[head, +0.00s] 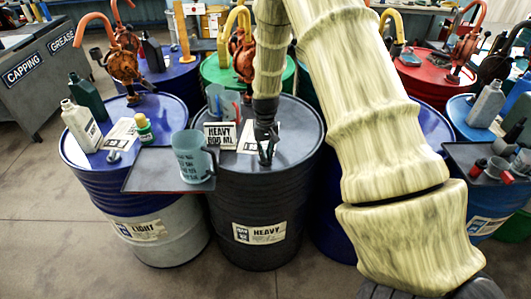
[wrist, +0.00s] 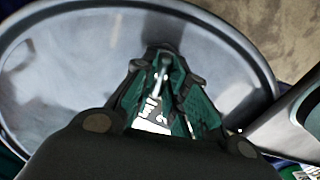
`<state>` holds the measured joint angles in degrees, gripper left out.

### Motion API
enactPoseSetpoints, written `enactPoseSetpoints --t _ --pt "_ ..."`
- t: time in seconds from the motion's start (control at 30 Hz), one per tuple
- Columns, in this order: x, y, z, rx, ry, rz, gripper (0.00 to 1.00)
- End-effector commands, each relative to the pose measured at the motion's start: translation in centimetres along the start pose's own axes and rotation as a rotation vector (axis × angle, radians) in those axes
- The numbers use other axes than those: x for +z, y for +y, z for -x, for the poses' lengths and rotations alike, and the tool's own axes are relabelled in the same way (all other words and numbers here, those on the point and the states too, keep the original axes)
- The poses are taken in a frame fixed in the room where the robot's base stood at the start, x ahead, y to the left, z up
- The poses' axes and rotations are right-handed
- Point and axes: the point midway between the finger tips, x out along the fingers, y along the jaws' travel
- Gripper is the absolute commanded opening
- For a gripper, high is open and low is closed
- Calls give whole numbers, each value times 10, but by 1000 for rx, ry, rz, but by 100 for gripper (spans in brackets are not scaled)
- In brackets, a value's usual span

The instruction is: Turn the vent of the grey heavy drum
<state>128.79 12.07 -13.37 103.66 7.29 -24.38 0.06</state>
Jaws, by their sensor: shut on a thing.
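The grey heavy drum (head: 262,205) stands in the middle of the head view, with a "HEAVY" label on its side. Its grey lid (wrist: 60,85) fills much of the wrist view. My gripper (head: 267,155) reaches down to the lid from above. In the wrist view my gripper (wrist: 163,65) is shut on the vent (wrist: 157,86), a small light grey lever between the fingertips. The fingers hide part of it, and its exact angle is hard to tell. A white label (wrist: 150,118) on the lid shows behind the fingers.
A tray (head: 150,182) at the drum's left front bears a translucent jug (head: 190,160). A "HEAVY 800 ML" card (head: 219,135) stands on the lid close left of my gripper. The light drum (head: 170,235), with bottles on top, stands left. Pumps rise behind.

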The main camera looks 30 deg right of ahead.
Motion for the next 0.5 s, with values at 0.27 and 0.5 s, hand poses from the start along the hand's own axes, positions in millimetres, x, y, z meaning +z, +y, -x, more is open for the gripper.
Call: enactPoseSetpoints --t 0.27,0.5 --pt "-1 0 1 -1 3 -1 36" --pt "-1 0 0 -1 1 0 36"
